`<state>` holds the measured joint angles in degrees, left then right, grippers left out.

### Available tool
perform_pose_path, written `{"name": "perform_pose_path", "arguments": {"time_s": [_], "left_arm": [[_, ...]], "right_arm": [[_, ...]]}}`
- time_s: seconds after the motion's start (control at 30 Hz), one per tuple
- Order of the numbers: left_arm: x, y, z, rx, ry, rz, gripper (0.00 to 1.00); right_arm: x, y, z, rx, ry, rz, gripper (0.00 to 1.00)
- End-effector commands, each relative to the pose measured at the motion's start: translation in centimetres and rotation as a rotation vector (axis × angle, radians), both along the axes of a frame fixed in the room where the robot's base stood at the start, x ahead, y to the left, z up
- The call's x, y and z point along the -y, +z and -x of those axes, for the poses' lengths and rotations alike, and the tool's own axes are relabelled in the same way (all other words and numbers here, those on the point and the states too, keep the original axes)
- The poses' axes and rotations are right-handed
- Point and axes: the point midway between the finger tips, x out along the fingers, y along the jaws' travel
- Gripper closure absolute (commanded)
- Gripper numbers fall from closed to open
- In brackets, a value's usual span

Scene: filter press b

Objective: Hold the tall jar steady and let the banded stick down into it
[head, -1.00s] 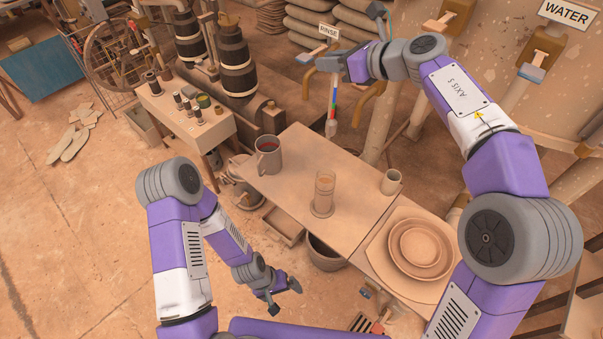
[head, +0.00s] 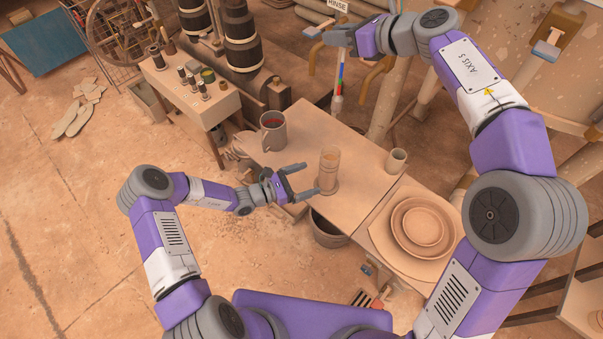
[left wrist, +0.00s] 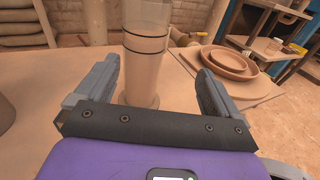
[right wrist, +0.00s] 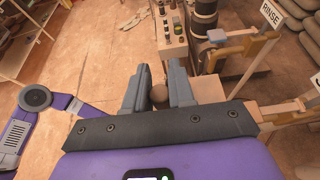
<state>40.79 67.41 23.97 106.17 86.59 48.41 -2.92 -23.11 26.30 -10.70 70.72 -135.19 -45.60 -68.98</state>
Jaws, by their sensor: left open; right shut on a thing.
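The tall jar (head: 328,172) is clear, stands upright on the table and has dark rings, seen in the left wrist view (left wrist: 146,70). My left gripper (head: 312,179) is open, just in front of the jar on its near left side. In the left wrist view the jar shows between and beyond its fingers, with no contact visible. My right gripper (head: 325,36) is shut on the banded stick (head: 339,84), which hangs roughly upright beyond the table's far edge with coloured bands. In the right wrist view a round brown knob (right wrist: 159,95) shows between the fingers.
A grey mug (head: 272,131) with dark red contents stands left of the jar. A small cup (head: 396,160) stands to its right. Stacked round dishes (head: 421,222) lie at the right. Taps and pipes, with a RINSE sign (head: 338,6), stand behind the table.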

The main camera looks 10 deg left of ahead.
Motion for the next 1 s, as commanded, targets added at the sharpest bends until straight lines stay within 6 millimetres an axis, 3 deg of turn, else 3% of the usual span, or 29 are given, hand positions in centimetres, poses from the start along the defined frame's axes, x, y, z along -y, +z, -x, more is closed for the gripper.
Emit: {"name": "perform_pose_path", "arguments": {"time_s": [0.1,0.23,0.7,1.0], "left_arm": [[-1.0,0.7,-1.3,0.007,0.054,0.043,0.04],[-0.5,0.9,-2.0,0.009,0.066,0.056,0.04],[6.3,0.9,-6.8,0.008,0.063,0.053,0.04],[8.5,0.8,-8.4,0.007,0.064,0.052,0.04]], "right_arm": [[0.0,0.0,0.0,0.001,0.0,-0.001,1.0],[0.0,0.0,0.0,0.001,0.0,-0.001,1.0],[0.0,0.0,0.0,0.001,0.0,-0.001,1.0],[0.0,0.0,0.0,0.001,0.0,-0.001,1.0]]}}
